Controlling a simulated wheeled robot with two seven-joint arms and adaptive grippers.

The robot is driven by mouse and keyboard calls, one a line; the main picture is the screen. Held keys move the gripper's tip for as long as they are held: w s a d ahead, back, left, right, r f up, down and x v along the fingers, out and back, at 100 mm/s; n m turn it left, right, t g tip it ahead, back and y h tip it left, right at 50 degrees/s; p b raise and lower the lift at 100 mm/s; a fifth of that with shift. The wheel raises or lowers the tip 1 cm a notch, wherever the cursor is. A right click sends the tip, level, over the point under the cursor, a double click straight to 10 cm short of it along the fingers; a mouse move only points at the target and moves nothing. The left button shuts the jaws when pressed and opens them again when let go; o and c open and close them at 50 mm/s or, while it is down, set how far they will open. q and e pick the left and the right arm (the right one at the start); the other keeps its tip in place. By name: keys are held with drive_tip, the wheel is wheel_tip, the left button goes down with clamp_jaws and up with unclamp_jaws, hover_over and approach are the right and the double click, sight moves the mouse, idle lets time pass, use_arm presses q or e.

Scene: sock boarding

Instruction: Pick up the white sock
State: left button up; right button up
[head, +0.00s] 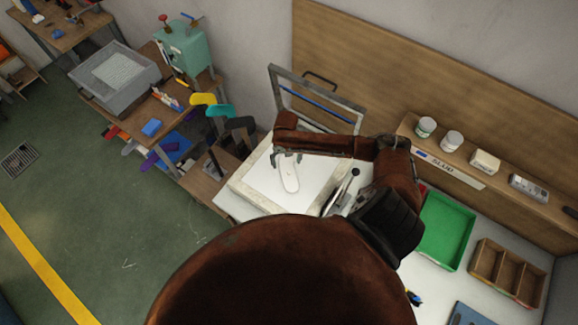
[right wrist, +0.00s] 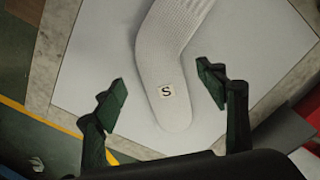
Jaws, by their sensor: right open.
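The white sock (head: 291,178) lies flat on a white board inside a pale frame on the bench. In the right wrist view the sock (right wrist: 175,55) has a ribbed upper part and a small tag marked S near the toe. My right gripper (head: 287,158) is open and empty above the sock. In the right wrist view its two fingers (right wrist: 168,88) stand apart, one on each side of the sock's toe end. I cannot tell the exact height of the fingers above the sock. My left gripper is not in view.
A green tray (head: 446,232) and a brown divided box (head: 508,271) stand on the bench at the right. A shelf with jars (head: 451,141) runs along the back board. A hinged frame (head: 316,97) stands upright behind the sock. Colored forms (head: 218,111) are at the left.

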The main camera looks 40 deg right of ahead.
sight(287, 166)
wheel_tip(287, 166, down, 3)
drive_tip(key=c, duration=1)
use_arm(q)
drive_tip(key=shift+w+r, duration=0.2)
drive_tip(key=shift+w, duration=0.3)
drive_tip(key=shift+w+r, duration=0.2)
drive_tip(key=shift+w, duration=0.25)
